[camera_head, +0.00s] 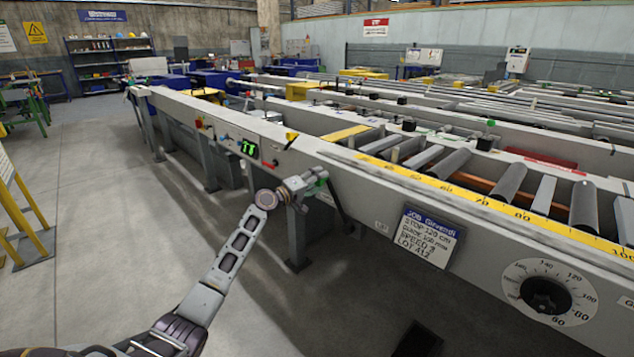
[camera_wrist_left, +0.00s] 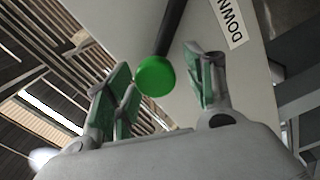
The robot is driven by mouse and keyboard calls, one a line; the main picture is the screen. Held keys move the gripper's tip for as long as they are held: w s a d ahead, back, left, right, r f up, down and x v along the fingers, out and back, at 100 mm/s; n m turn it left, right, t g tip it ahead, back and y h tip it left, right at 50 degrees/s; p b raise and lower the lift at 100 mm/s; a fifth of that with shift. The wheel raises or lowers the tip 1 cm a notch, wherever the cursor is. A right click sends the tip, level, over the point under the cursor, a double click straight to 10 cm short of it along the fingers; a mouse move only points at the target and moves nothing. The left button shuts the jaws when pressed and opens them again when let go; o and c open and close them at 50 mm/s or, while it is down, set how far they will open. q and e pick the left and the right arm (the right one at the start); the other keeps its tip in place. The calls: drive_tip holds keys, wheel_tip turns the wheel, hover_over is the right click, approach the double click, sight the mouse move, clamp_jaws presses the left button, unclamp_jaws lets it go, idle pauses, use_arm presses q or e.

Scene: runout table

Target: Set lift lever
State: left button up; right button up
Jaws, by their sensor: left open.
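The lift lever is a black rod (camera_wrist_left: 172,28) ending in a round green knob (camera_wrist_left: 155,76) in the left wrist view. My left gripper (camera_wrist_left: 157,68) is open, with its green-padded fingers on either side of the knob; I cannot tell whether they touch it. A white label reading DOWN (camera_wrist_left: 233,22) is on the grey panel near the rod. In the head view my left gripper (camera_head: 316,180) is at the front side of the runout table (camera_head: 375,193), and the black lever rod (camera_head: 338,200) shows just right of it. My right gripper is not in view.
Right of the lever are a job card (camera_head: 427,237) and a round dial (camera_head: 548,292) on the table side. A green-lit display (camera_head: 249,148) is to the left. Table legs (camera_head: 297,236) stand below.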

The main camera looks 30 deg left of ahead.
use_arm(q)
drive_tip(key=shift+s, duration=0.2)
drive_tip(key=shift+s+f, duration=0.1)
drive_tip(key=shift+s, duration=0.05)
drive_tip(key=v, duration=1.1)
idle(0.5)
drive_tip(key=shift+s+a, duration=0.1)
drive_tip(key=shift+s, duration=0.05)
idle(0.4)
